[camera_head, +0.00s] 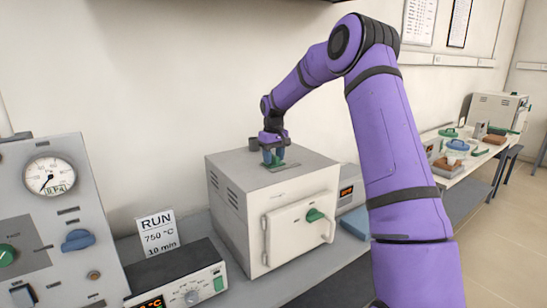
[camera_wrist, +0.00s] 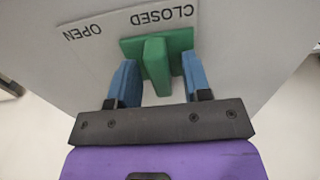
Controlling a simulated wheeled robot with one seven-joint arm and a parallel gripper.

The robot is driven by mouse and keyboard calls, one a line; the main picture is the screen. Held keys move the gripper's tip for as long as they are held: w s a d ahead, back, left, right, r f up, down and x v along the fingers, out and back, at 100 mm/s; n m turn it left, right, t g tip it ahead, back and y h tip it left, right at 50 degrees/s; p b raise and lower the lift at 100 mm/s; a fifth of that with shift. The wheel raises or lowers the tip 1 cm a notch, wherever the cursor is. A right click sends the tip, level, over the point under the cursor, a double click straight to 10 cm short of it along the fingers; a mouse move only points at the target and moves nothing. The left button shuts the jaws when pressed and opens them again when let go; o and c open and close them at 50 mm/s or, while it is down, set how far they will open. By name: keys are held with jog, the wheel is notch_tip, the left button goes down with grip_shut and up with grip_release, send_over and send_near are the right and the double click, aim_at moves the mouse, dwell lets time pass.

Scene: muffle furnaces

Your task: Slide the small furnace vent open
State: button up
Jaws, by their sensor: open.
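My blue fingers (camera_wrist: 161,74) are open, one on each side of the tab, with visible gaps. In the head view, the gripper mostly hides the slide.
A gauge panel (camera_head: 50,190) stands at the left. A RUN sign (camera_head: 158,232) and a controller box (camera_head: 175,272) are in front of the furnace's left side. Another furnace (camera_head: 497,107) and several items stand on a far bench at right. The furnace top around the label is clear.

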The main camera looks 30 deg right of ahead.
aim_at(286, 161)
grip_shut()
jog(key=shift+w+d, duration=0.1)
jog(key=shift+d, duration=2.6)
grip_release()
jog(key=shift+d, duration=0.15)
notch_tip(286, 161, up, 11)
jog(key=shift+f, duration=0.1)
